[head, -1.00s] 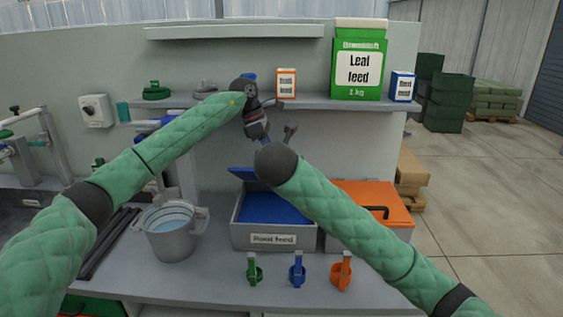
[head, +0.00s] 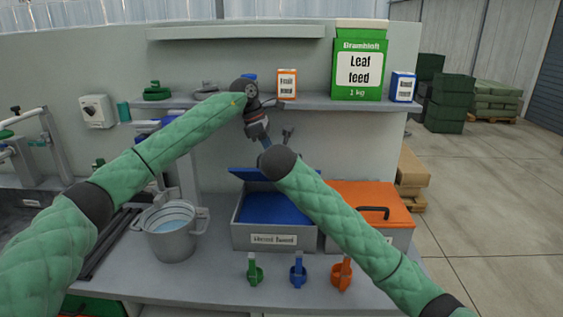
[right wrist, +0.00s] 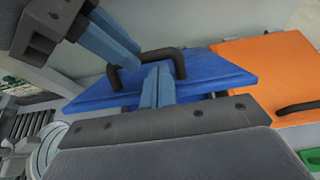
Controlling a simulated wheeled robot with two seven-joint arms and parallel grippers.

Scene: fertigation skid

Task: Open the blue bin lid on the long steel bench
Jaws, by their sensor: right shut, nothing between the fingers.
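The blue bin (head: 285,240), a grey box labelled for root feed, stands on the long steel bench (head: 200,280). Its blue lid (head: 255,174) is raised and tilted at the back, with blue showing inside the box. In the right wrist view the lid (right wrist: 220,72) has a black arched handle (right wrist: 165,54). My right gripper (right wrist: 158,70) is shut and empty, its fingertips in front of the lid close to the handle. My left gripper (head: 267,144) points down above the lid. Its fingers lie close together by the handle in the right wrist view; their grip is unclear. My right arm hides part of the bin.
An orange-lidded bin (head: 400,205) stands right of the blue one. A grey bucket (head: 170,232) is on the left. Green, blue and orange scoops (head: 298,270) line the front. A shelf (head: 215,101) with boxes and a large leaf feed pack (head: 360,60) is above.

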